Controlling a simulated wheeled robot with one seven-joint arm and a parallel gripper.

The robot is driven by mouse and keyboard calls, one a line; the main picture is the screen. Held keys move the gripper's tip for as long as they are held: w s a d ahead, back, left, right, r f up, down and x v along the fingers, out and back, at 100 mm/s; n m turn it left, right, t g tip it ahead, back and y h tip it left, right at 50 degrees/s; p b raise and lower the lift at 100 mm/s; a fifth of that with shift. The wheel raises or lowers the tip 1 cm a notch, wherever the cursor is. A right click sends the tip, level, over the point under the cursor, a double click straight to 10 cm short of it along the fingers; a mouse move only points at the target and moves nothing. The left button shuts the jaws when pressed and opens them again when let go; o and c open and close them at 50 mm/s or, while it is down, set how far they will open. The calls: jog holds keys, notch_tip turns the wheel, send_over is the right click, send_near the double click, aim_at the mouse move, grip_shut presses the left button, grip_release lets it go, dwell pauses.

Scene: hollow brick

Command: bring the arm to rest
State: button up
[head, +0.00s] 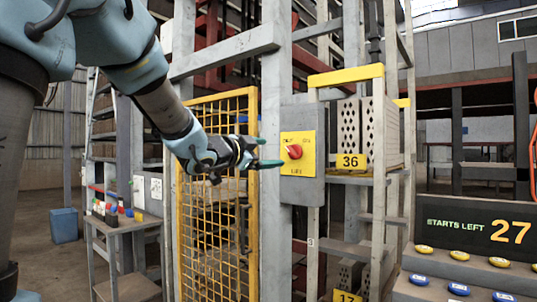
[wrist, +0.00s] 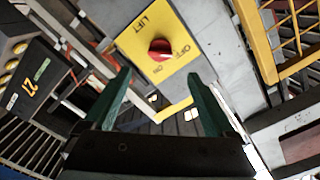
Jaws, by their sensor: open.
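My gripper (head: 268,153) is in the middle of the head view, at the end of my raised arm. Its green fingers are apart and empty, close to the left of a grey switch box (head: 308,188). In the wrist view my gripper (wrist: 163,103) shows both fingers spread, with nothing between them. A red rotary knob (head: 294,151) sits on the box's yellow plate (head: 291,170), just beyond the fingertips. The knob (wrist: 160,49) also shows in the wrist view, on the plate marked LIFT, OFF and ON. No contact between fingers and knob is visible.
A yellow mesh gate (head: 217,190) stands just left of the box. A dark sign (head: 474,224) reads "STARTS LEFT 27" above yellow and blue discs. A small table (head: 125,226) with bottles stands left.

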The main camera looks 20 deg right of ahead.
jog(key=w+a+f+n+t+y+p, duration=0.1)
jog(key=w+a+f+n+y, duration=0.1)
jog(key=a+f+n+y, duration=0.65)
jog(key=w+a+f+n+y, duration=0.2)
jog(key=a+f+n+y, duration=0.15)
jog(key=a+f, duration=0.9)
jog(key=s+a+f+n+g+y, duration=0.1)
jog(key=s+a+f+n+g, duration=0.3)
jog(key=s, duration=0.5)
jog(key=s+a+f+n+g+y+p, duration=0.1)
jog(key=s+a+f+n+g+y, duration=0.1)
jog(key=s+a+f, duration=0.6)
jog(key=shift+s+a+n+g+y, duration=0.3)
jog(key=shift+s+a+n+g, duration=0.4)
jog(key=shift+a+n+g, duration=0.35)
jog(key=shift+a+f, duration=0.1)
jog(key=shift+a, duration=0.05)
